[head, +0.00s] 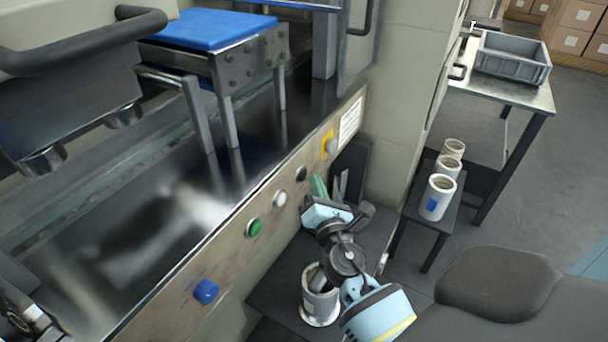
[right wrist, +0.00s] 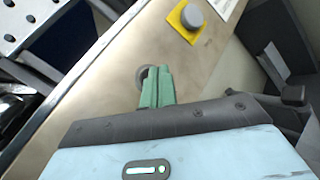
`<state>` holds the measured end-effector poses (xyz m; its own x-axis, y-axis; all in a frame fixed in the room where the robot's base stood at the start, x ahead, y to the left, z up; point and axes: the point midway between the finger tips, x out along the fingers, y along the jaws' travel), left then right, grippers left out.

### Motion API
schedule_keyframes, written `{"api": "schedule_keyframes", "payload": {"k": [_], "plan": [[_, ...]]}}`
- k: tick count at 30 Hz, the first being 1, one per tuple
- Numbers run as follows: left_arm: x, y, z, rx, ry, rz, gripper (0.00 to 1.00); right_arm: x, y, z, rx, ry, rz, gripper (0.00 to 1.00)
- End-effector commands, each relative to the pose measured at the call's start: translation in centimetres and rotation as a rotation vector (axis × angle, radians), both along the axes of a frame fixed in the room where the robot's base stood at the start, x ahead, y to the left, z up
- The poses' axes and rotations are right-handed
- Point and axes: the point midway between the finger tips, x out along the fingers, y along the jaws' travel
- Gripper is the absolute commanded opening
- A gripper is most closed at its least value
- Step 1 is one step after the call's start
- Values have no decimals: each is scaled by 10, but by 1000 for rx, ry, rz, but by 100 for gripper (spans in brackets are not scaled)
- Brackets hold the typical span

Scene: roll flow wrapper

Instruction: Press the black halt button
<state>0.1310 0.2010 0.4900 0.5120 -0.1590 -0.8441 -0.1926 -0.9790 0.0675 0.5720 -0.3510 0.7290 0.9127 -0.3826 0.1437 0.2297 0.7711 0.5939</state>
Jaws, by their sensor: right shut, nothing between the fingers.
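The black button (head: 301,173) sits on the beige machine panel in the head view, between a white button (head: 280,198) and a yellow plate with a grey knob (head: 328,146). My right gripper (head: 318,184) is just right of the black button. Its green fingers are shut together and empty. In the right wrist view the fingertips (right wrist: 159,70) overlap a round, grey-rimmed button (right wrist: 142,76), apparently the black one, and hide part of it. Whether they touch it I cannot tell.
A green button (head: 254,227) and a blue knob (head: 206,292) lie lower along the panel. A white roll (head: 320,302) stands below my right arm. Several more rolls stand on a small dark table (head: 449,216) at right. A grey crate (head: 513,58) is on a bench behind.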

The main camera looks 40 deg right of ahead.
Motion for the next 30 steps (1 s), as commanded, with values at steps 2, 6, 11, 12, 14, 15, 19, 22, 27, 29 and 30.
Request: {"api": "schedule_keyframes", "payload": {"k": [2, 6, 11, 12, 14, 15, 19, 22, 27, 29, 30], "plan": [[0, 0, 0, 0, 0, 0, 80, 0, 0, 0, 0, 0, 0, 0], [0, 0, 0, 0, -1, 0, 80, -4, -2, 0, -1, 0, -1, 0], [1, 0, 1, 0, -2, 0, 80, -16, -7, 0, -3, 1, -2, 0], [1, 0, 1, 0, -2, 0, 80, -19, -8, 0, -2, 1, -2, 0], [1, 0, 2, -1, -3, 0, 80, -24, -10, 0, -1, 1, -1, 0], [1, 0, 2, -1, -3, 0, 80, -27, -12, 0, -1, 1, -1, 0], [1, 0, 1, 0, -4, -1, 80, -37, -16, -1, -1, 1, -1, 0], [2, 0, 1, 0, -5, 0, 80, -43, -18, 0, -1, 0, 0, 0], [3, 0, 1, 0, -7, 0, 80, -46, -19, 0, 0, -1, -1, 0], [4, 0, 2, 0, -8, 0, 80, -46, -19, 0, 0, -1, -1, 0], [4, 0, 2, 0, -8, 0, 80, -46, -19, 0, 0, -1, -1, 0]]}}
